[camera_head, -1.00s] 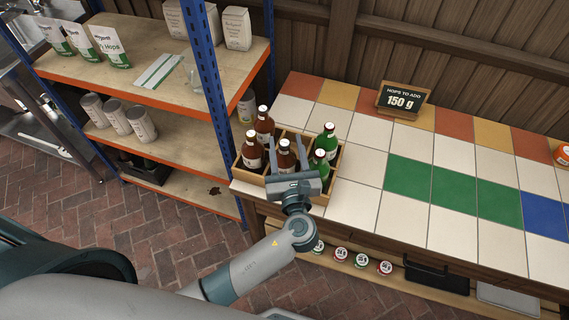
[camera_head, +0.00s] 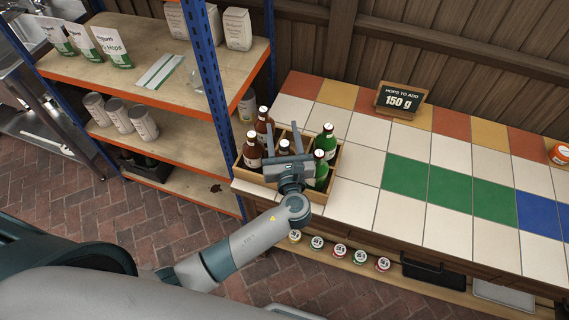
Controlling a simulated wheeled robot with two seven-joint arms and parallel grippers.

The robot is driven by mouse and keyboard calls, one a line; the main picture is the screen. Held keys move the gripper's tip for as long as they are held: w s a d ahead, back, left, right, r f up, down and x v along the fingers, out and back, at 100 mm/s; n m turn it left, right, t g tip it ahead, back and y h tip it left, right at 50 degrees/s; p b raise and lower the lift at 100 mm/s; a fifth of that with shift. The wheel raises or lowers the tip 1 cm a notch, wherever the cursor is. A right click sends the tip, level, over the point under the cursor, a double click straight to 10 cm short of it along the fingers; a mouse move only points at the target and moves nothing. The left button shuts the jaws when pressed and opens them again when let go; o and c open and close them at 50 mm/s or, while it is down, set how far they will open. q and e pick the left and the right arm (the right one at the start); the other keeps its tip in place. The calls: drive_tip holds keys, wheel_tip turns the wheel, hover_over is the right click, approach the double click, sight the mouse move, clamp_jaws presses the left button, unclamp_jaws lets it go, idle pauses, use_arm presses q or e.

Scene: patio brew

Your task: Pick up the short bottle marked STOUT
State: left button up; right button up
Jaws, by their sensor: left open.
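Several bottles stand upright in a wooden crate (camera_head: 336,176) at the left end of the tiled counter. Two brown bottles are at its left, a taller one (camera_head: 264,124) behind and another brown bottle (camera_head: 253,150) in front. A third brown bottle (camera_head: 284,147) stands in the middle, partly hidden by my left gripper. Two green bottles, one at the back (camera_head: 327,139) and one in front (camera_head: 320,168), are at the right. The STOUT mark cannot be read on any label. My left gripper (camera_head: 282,142) is open over the crate, its fingers around the middle brown bottle's position in the picture; contact cannot be told.
A blue-posted shelf (camera_head: 208,75) stands close to the left of the crate. A sign (camera_head: 401,100) reading 150 g stands at the back. Several small lidded jars (camera_head: 339,250) sit on the lower shelf.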

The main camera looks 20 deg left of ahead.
use_arm(q)
drive_tip(key=shift+c, duration=0.3)
clamp_jaws()
idle(1.3)
